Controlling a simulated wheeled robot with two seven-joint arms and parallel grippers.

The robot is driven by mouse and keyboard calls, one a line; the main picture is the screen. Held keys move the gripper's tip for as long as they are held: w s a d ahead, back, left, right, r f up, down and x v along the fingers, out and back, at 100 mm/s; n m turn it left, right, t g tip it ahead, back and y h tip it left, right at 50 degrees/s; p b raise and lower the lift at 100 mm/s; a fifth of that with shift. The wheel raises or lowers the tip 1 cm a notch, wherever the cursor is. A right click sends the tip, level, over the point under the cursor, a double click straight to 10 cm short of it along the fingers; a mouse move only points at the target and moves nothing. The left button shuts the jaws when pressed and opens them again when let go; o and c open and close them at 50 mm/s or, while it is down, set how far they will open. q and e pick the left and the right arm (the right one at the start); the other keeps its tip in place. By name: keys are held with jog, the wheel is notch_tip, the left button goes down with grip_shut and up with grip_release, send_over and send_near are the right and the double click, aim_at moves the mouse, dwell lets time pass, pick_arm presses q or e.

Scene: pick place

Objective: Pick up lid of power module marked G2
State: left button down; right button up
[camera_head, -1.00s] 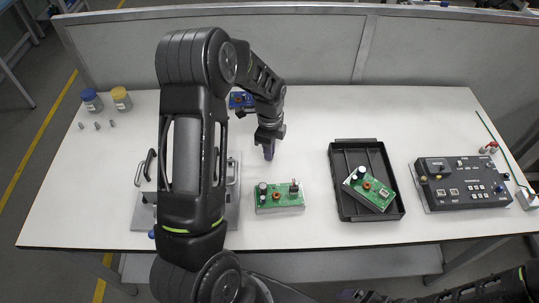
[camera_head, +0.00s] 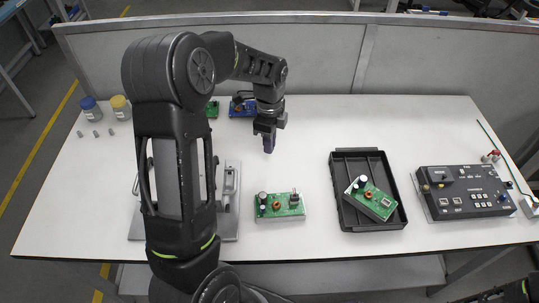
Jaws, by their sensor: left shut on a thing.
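My left gripper (camera_head: 268,140) hangs above the back middle of the table, pointing down. It is shut on a small dark piece at its fingertips; I cannot tell whether this is a lid. A green circuit board on a grey base (camera_head: 279,207) stands uncovered in front of the gripper, apart from it. Another green board (camera_head: 372,197) lies tilted in the black tray (camera_head: 346,162). No G2 mark is legible. My right gripper does not show; only dark arm parts show at the bottom right.
A black control box (camera_head: 464,190) stands at the right. A blue board (camera_head: 243,107) and a green board (camera_head: 212,109) are at the back. Two jars (camera_head: 120,107) stand at the back left. A grey fixture (camera_head: 228,200) is partly hidden behind my left arm.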

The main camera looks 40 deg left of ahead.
pick_arm(q)
jog(key=shift+r, duration=1.2)
jog(key=shift+f, duration=0.1)
